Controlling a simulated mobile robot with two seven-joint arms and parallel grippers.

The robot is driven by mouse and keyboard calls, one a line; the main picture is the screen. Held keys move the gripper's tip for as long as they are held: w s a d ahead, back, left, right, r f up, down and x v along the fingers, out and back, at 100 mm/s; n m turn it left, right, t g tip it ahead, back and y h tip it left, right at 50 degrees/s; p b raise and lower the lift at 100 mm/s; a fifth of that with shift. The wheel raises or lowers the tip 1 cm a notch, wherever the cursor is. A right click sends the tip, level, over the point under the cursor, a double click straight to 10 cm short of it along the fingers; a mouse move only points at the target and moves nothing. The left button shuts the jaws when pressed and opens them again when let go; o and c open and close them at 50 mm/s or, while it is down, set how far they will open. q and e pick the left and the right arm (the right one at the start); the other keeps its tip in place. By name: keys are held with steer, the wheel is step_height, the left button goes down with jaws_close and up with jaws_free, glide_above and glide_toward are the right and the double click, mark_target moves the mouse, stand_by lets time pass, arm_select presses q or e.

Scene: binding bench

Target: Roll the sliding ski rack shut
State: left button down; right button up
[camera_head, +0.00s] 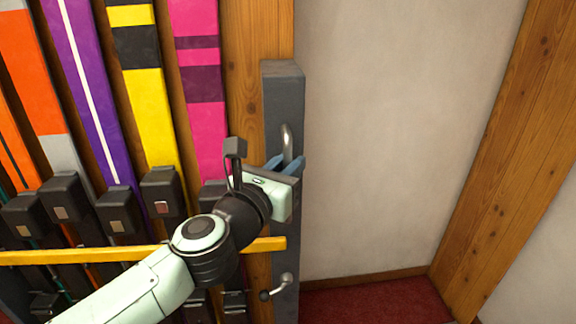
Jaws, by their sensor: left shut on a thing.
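The sliding ski rack (245,75) fills the left side of the head view. It is a wooden panel with several upright skis in orange, purple, yellow and pink. A grey post (284,90) runs down its right edge, with a metal handle (287,138) on it. My left gripper (284,166) is at this handle, its blue fingertips shut on it. The gripper and wrist hide the lower end of the handle and part of the rack. My right gripper is not in view.
A yellow bar (90,255) crosses the skis low down. A small latch or knob (278,288) sits low on the grey post. Right of the rack is a bare pale wall (390,130), a red carpet (375,301) and a wooden post (495,150).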

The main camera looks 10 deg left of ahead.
arm_select(q)
steer(key=shift+a+r, duration=0.1)
steer(key=shift+a, duration=0.2)
steer(key=c, duration=1.1)
jaws_free()
steer(key=shift+a, duration=0.1)
steer(key=shift+c, duration=0.2)
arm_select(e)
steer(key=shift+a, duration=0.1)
arm_select(q)
steer(key=shift+s, duration=0.15)
steer(key=p+v, duration=0.1)
steer(key=v, duration=1.2)
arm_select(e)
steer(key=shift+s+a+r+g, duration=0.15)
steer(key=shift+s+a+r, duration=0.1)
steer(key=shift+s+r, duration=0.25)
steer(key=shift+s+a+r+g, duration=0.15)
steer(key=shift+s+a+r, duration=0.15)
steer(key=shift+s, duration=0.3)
arm_select(q)
steer(key=shift+s, duration=0.1)
